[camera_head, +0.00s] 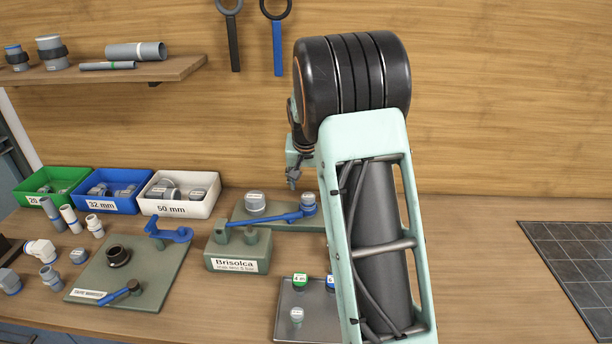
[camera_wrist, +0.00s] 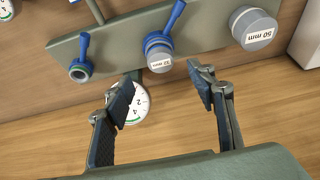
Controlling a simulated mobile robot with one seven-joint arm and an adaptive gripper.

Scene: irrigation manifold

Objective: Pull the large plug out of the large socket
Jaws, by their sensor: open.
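The large plug (camera_wrist: 254,28), a grey round cap marked "50 mm", sits in the manifold (camera_wrist: 115,44) at the upper right of the wrist view. The large socket under it is mostly hidden by the plug. In the head view, a wide grey cap (camera_head: 255,203) on the back plate looks like the same plug. My gripper (camera_wrist: 162,80) is open and empty, its fingers apart. It points towards the smaller "32 mm" plug (camera_wrist: 158,55), with the large plug to the right of its fingers. In the head view my gripper (camera_head: 292,178) hangs above the plate, right of the wide cap.
A pressure gauge (camera_wrist: 139,106) shows behind the left finger. Blue valve levers (camera_wrist: 173,15) stand by the sockets. The Brisolca block (camera_head: 238,251) stands in front of the back plate. A white 50 mm bin (camera_head: 180,208) is left. The bench right of my arm is clear up to a dark mat.

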